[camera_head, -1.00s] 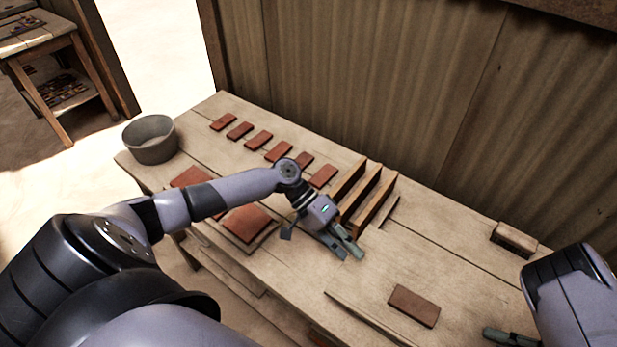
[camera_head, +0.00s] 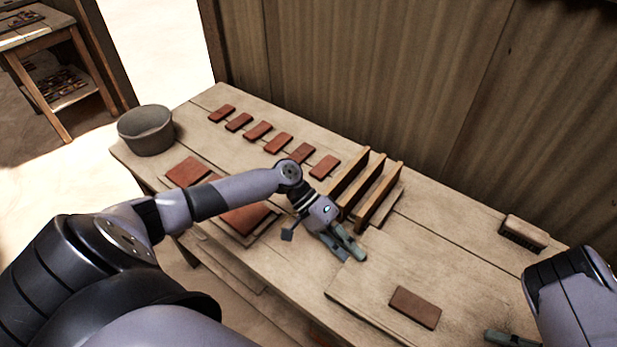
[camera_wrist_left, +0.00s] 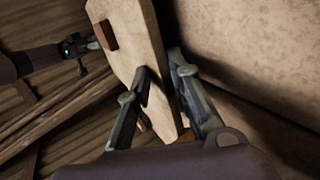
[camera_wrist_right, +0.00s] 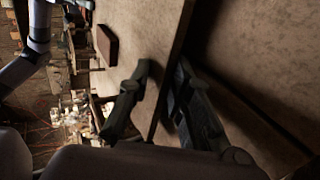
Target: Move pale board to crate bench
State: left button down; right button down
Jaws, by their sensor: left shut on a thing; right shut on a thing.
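The pale board (camera_head: 375,278) is a flat, light wooden board with one dark red-brown tile (camera_head: 415,307) on it, at the front right of the worktable. My left gripper (camera_head: 350,251) is shut on its left end. The left wrist view shows the board (camera_wrist_left: 150,45) between the fingers. My right gripper (camera_head: 500,338) is shut on the board at the right. The right wrist view shows the board edge (camera_wrist_right: 165,75) between those fingers. The gap between board and table is hard to judge. I cannot tell whether the two-level bench (camera_head: 32,40) at the upper left is the crate bench.
The worktable (camera_head: 225,160) carries a row of red tiles (camera_head: 258,131), a grey bucket (camera_head: 146,131), a slatted wooden rack (camera_head: 371,188) close beyond my left gripper and a brush (camera_head: 523,233). A corrugated wall (camera_head: 400,90) stands behind. Open sandy floor lies at the left.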

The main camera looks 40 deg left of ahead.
pick_arm(q)
jog(key=c, duration=1.9)
grip_release()
jog(key=shift+s+d+f, duration=0.1)
jog(key=shift+f, duration=0.15)
pick_arm(e)
jog(key=c, duration=1.9)
grip_release()
jog(key=shift+a+f, duration=0.15)
jog(key=shift+f, duration=0.1)
pick_arm(q)
jog(key=o, duration=0.4)
jog(key=shift+r, duration=0.1)
pick_arm(e)
jog(key=o, duration=0.4)
jog(key=shift+r, duration=0.1)
pick_arm(q)
jog(key=shift+o, duration=0.2)
pick_arm(e)
jog(key=shift+o, duration=0.2)
